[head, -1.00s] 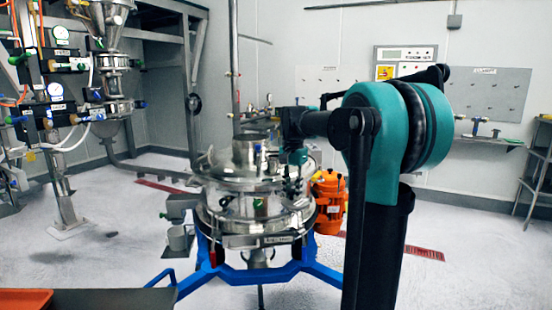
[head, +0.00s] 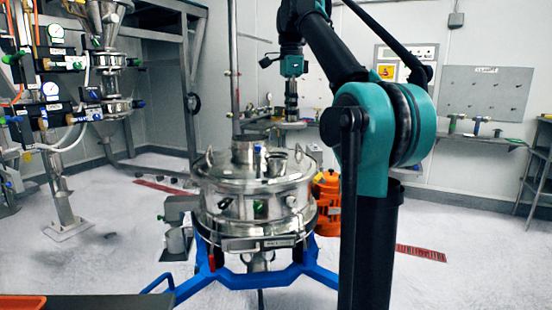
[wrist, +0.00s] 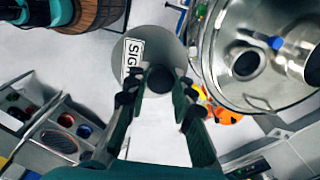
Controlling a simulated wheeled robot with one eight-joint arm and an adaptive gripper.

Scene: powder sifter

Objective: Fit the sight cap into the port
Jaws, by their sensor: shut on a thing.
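The sight cap is a round grey disc (wrist: 178,42) with a white label reading "SIG…" and a dark knob. My gripper (wrist: 160,82) is shut on the knob. In the head view the cap (head: 292,125) hangs level below my gripper (head: 291,104), above and to the right of the sifter lid. The steel sifter (head: 240,205) has a wide upright collar (head: 246,153) and a smaller port (head: 277,164) on top. In the wrist view two round openings show on the lid, one nearer the cap (wrist: 245,62) and one at the right edge (wrist: 313,68). The cap is apart from both.
An orange motor (head: 328,200) stands at the sifter's right, on the blue frame (head: 290,272). A vertical pole (head: 234,70) rises behind the lid. Lid handles (head: 299,152) stick up. A grey organiser with coloured compartments (wrist: 58,125) lies left in the wrist view.

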